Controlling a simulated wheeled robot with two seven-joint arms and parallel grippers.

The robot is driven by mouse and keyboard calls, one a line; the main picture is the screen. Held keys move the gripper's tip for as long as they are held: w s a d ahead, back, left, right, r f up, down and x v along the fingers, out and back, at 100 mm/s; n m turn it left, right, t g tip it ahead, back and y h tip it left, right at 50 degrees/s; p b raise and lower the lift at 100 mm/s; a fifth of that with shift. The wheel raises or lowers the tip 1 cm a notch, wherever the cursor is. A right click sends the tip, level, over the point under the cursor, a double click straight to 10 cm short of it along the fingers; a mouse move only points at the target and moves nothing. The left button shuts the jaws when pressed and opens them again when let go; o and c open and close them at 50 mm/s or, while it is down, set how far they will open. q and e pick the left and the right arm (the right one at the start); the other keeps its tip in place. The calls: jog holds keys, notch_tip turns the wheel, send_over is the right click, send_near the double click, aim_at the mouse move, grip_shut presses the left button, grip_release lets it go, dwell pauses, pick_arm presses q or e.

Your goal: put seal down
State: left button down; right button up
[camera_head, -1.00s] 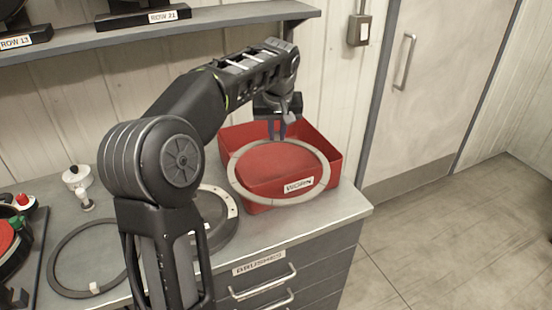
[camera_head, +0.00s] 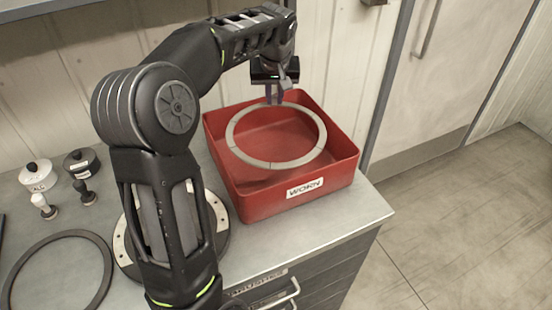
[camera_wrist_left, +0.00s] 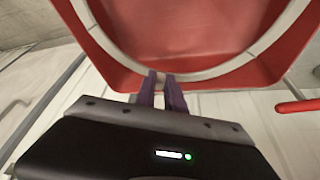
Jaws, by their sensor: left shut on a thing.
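The seal is a thin pale grey ring (camera_head: 247,156). My left gripper (camera_head: 274,101) is shut on its far rim and holds it over the open red bin labelled WORN (camera_head: 250,208). In the head view the ring lies within the bin's outline; I cannot tell how far it is above the floor of the bin. In the left wrist view the fingers (camera_wrist_left: 163,84) pinch the edge of the ring (camera_wrist_left: 215,72), with the red bin (camera_wrist_left: 170,30) behind it. My right gripper is not in view.
A dark ring (camera_head: 105,262) lies on the grey worktop (camera_head: 262,240) at left. A round plate with a pale rim (camera_head: 122,250) is partly hidden behind my left arm. Small weights and knobs (camera_head: 38,178) stand at left. The wall is close behind the bin.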

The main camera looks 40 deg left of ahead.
pick_arm(q)
jog(key=shift+s+r, duration=0.1)
send_over(274, 133)
jog(key=s+d, duration=0.1)
jog(key=shift+s+d+f, duration=0.1)
jog(key=shift+s+f, duration=0.05)
jog(key=shift+f, duration=3)
jog(key=shift+f+p, duration=0.1)
jog(key=shift+p, duration=0.2)
jog(key=shift+f, duration=1.85)
jog(key=c, duration=1.9)
grip_release()
jog(key=o, duration=0.5)
